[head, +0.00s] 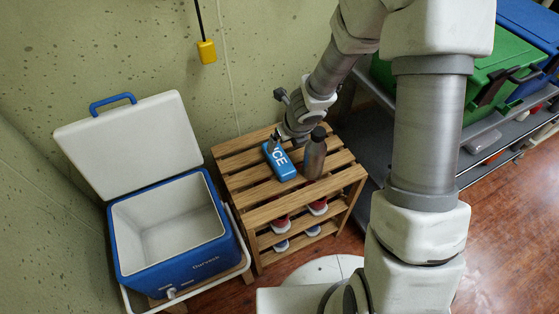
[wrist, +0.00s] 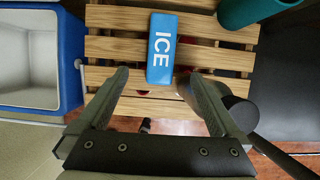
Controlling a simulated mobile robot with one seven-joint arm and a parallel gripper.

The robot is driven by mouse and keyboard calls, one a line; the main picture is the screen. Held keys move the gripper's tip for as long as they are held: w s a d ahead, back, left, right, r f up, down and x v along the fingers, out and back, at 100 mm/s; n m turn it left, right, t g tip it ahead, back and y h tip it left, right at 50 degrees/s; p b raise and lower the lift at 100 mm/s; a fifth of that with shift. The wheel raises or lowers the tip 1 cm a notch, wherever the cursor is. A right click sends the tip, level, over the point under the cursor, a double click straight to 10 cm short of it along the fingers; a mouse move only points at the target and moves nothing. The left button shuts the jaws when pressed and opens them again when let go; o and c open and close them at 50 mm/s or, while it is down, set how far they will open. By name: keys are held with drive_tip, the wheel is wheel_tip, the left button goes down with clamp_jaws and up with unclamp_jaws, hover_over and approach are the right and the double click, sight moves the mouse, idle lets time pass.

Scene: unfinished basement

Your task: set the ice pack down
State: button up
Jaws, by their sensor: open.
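The blue ice pack (head: 279,162), lettered ICE in white, lies flat on the top slats of a wooden rack (head: 236,184). It also shows in the wrist view (wrist: 162,48), beyond the fingertips. My gripper (head: 276,139) is at the far end of the pack in the head view. In the wrist view its fingers (wrist: 163,76) are wide apart and nothing is held between them. The near end of the pack lies about level with the fingertips there; I cannot tell the height gap.
A dark bottle (head: 314,155) stands on the rack just right of the pack. An open blue cooler (head: 175,259), empty inside, stands left of the rack. Shoes (head: 281,223) sit on the lower shelf. Green and blue bins (head: 497,75) fill a shelf at right.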

drive_tip(key=b, duration=0.5)
approach(279, 157)
drive_tip(key=x, duration=0.5)
drive_tip(key=shift+a+f, duration=0.2)
drive_tip(key=shift+a, duration=0.1)
drive_tip(key=x, duration=0.1)
drive_tip(key=b+x, duration=0.1)
drive_tip(key=x, duration=0.1)
drive_tip(key=b+x, duration=0.1)
drive_tip(key=shift+w+d+f, duration=0.1)
drive_tip(key=shift+d+f, duration=0.1)
drive_tip(key=shift+w+a+f, duration=0.15)
drive_tip(key=shift+w+f, duration=0.1)
drive_tip(key=shift+f, duration=0.1)
drive_tip(key=shift+c, duration=0.2)
drive_tip(key=shift+r, duration=0.1)
clamp_jaws()
